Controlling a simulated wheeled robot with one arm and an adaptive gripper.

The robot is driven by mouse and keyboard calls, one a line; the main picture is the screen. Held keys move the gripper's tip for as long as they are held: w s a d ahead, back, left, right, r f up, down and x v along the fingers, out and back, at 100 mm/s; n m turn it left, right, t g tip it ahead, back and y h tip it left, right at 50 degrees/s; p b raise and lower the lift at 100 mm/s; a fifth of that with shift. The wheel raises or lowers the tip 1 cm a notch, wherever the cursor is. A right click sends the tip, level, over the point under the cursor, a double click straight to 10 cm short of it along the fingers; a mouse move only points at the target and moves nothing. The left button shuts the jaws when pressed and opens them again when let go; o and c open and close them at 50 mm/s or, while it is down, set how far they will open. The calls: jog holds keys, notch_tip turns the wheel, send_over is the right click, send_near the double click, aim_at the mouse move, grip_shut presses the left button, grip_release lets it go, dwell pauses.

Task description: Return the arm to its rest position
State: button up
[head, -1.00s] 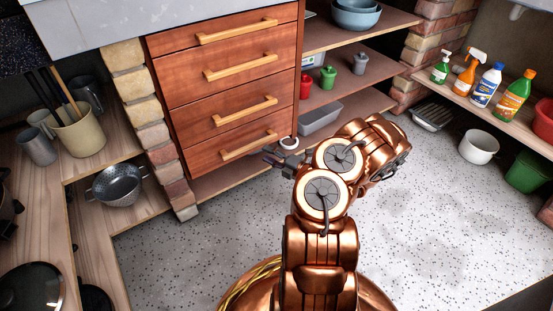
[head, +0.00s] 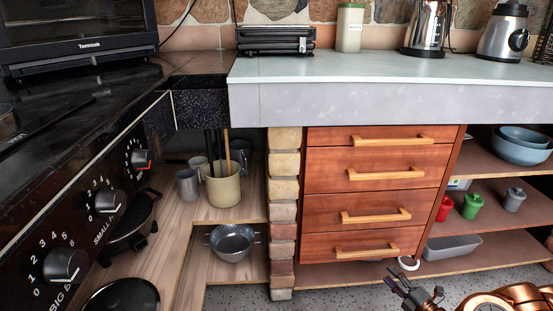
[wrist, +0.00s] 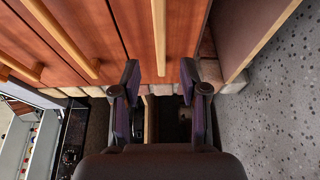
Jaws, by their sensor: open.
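My gripper (head: 418,293) shows at the bottom right of the head view, low in front of the wooden drawer unit (head: 322,211). Its two dark fingers are apart in the wrist view (wrist: 160,85), with nothing held between them. The drawer fronts and a light wooden handle (wrist: 159,38) fill the upper part of the wrist view, beyond the fingers. All the drawers look shut. Only part of my copper arm shows at the lower right of the head view.
A brick pillar (head: 285,200) stands left of the drawers. Open shelves at right hold blue bowls (head: 521,145), small canisters (head: 472,206) and a grey tray (head: 452,247). A stove with knobs (head: 66,265) is at left. Speckled floor (wrist: 265,110) is clear at right in the wrist view.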

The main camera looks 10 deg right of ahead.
jog(key=w+a+r+n+g+y+p, duration=0.2)
jog(key=a+r+n+y+p, duration=0.3)
jog(key=a+r+n, duration=0.5)
jog(key=w+a+r+n+g+y+p, duration=0.35)
jog(key=a+r, duration=0.45)
jog(key=r, duration=0.5)
jog(key=s+a+r+n+g+y+p, duration=0.1)
jog(key=s+a+r+n+g+p, duration=0.45)
jog(key=a+r+n, duration=0.3)
jog(key=s+a+r+n+g+y+p, duration=0.2)
jog(key=s+a+r+n+g+p, duration=0.2)
jog(key=a+r+n+p, duration=0.45)
jog(key=s+a+r+n+g+h+p, duration=0.3)
jog(key=s+r+n+h+p, duration=0.15)
jog(key=s+r, duration=0.35)
jog(key=s+a+r+n+g+h+p, duration=0.3)
jog(key=s+r+n+p, duration=0.2)
jog(key=s+r+n, duration=0.15)
jog(key=s+d+r+n+h+p, duration=0.4)
jog(key=s+r+n+p, duration=0.1)
jog(key=r+p, duration=0.1)
jog(key=s+d+r+n+t+h+p, duration=0.1)
jog(key=s+d+r+n+h+p, duration=0.3)
jog(key=r, duration=0.4)
jog(key=shift+s+d+n+t+p, duration=0.3)
jog(key=shift+s+d+n+p, duration=0.15)
jog(key=shift+s+p, duration=0.6)
